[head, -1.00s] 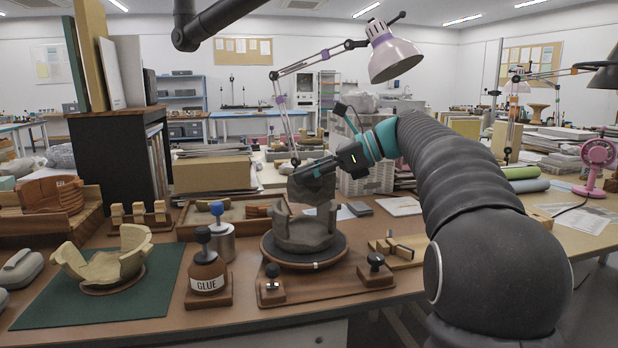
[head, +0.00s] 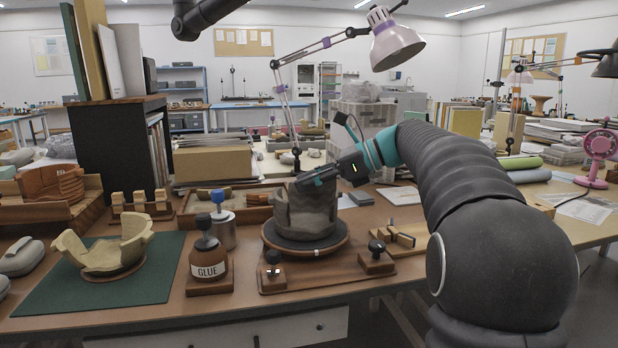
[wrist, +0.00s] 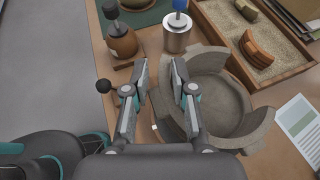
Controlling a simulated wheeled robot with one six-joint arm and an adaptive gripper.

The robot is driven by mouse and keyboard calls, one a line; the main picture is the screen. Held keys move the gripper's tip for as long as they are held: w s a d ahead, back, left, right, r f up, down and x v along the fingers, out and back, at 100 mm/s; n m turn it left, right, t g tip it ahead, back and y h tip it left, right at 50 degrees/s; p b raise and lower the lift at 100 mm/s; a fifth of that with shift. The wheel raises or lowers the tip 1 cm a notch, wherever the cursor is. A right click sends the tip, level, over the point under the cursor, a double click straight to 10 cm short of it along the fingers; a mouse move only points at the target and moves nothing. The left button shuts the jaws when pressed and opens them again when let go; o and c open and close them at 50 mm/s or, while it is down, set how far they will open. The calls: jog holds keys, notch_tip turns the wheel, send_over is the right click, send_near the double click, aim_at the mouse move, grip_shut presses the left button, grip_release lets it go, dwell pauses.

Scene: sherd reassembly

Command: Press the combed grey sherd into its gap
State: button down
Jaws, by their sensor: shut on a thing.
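The grey pot (head: 287,222) stands on a dark round turntable (head: 329,245) on a wooden base. It also shows in the wrist view (wrist: 222,105), open from above, with a broken wall. My gripper (head: 305,181) comes in from the right at the pot's rim and is shut on the combed grey sherd (head: 318,209). In the wrist view my gripper (wrist: 160,72) has one finger on each side of the sherd (wrist: 166,104), at the pot's left wall. The sherd is at the wall line. I cannot tell whether its edges touch the neighbouring walls.
A glue bottle (head: 208,270) and a metal pot with blue knob (head: 222,228) stand left of the turntable. A cream broken bowl (head: 105,255) sits on a green mat (head: 60,295). A sand tray (head: 200,212) lies behind. A lamp (head: 393,45) hangs above.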

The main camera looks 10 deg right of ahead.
aim_at(310, 197)
jog(key=shift+f+b, duration=2)
jog(key=shift+b, duration=0.05)
jog(key=shift+w+r+p, duration=0.1)
jog(key=shift+p, duration=0.35)
jog(key=shift+w+f, duration=0.2)
jog(key=shift+f, duration=0.15)
jog(key=shift+w+r+m+t+h+p, duration=0.4)
jog(key=shift+m+p, duration=0.4)
jog(key=shift+p, duration=0.95)
jog(key=shift+w+f, duration=0.1)
jog(key=shift+f, duration=0.4)
jog(key=c, duration=1.1)
grip_release()
jog(key=shift+c, duration=0.2)
